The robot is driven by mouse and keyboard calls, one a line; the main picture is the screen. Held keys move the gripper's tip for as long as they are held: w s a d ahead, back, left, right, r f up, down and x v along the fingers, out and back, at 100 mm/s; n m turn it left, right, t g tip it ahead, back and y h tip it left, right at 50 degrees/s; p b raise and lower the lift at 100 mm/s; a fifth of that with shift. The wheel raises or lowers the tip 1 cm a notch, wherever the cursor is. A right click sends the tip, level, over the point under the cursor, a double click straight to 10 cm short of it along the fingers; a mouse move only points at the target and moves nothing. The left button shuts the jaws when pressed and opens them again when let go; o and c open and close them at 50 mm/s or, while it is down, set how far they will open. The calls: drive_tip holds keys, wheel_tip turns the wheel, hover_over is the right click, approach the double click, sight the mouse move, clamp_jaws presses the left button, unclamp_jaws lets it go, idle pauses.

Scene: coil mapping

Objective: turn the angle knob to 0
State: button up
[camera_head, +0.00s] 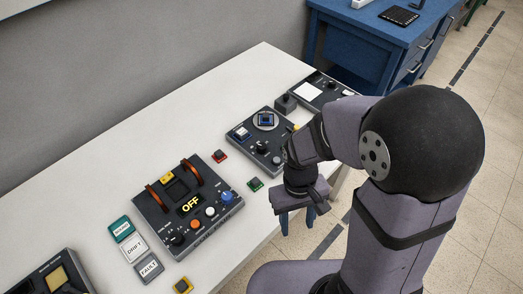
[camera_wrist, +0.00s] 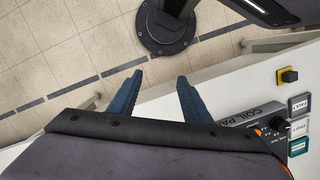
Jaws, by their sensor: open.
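No label reading "angle" is legible, so I cannot tell which knob is the angle knob. A dark panel (camera_head: 245,132) with a round stage carries a black knob (camera_head: 262,146). The nearer coil panel (camera_head: 160,222) shows "OFF" and has a blue knob (camera_head: 227,197) and a black knob (camera_head: 177,239). My gripper (camera_head: 297,219) is open and empty, pointing down beside the table's front edge. Its two blue fingers (camera_wrist: 160,78) are apart over the floor in the wrist view, touching nothing.
A white table (camera_head: 90,205) holds the panels. Labelled tiles (camera_head: 134,249) lie left of the coil panel. Another dark panel (camera_head: 318,80) stands at the far end. A blue cabinet (camera_head: 350,50) is behind.

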drive_tip(key=w+a+f, duration=0.1)
drive_tip(key=w, duration=0.1)
drive_tip(key=w+a+f+n+b, duration=0.1)
drive_tip(key=w+f, duration=0.1)
drive_tip(key=w+a+f+n, duration=0.1)
drive_tip(key=w+a+f, duration=0.1)
drive_tip(key=w, duration=0.1)
drive_tip(key=shift+w+a+t+h+b, duration=0.1)
drive_tip(key=shift+t+h+b, duration=0.25)
drive_tip(key=shift+t+h, duration=0.05)
drive_tip(key=shift+t, duration=0.5)
drive_tip(key=w, duration=0.1)
drive_tip(key=w+a, duration=0.1)
drive_tip(key=w, duration=0.1)
drive_tip(key=w+a, duration=0.1)
drive_tip(key=shift+w+f, duration=0.3)
drive_tip(key=shift+w, duration=0.05)
drive_tip(key=w+a+r+m+t, duration=0.2)
drive_tip(key=w+r+t, duration=0.1)
drive_tip(key=w, duration=0.6)
drive_tip(key=m+t, duration=0.2)
drive_tip(key=m, duration=0.3)
approach(262, 146)
drive_tip(key=shift+w+d+f+m, duration=0.25)
drive_tip(key=shift+w+f+m, duration=0.15)
drive_tip(key=shift+m, duration=0.3)
drive_tip(key=shift+f+g, duration=0.1)
drive_tip(key=shift+g, duration=0.2)
drive_tip(key=shift+p+x, duration=1)
drive_tip(key=shift+x, duration=2.55)
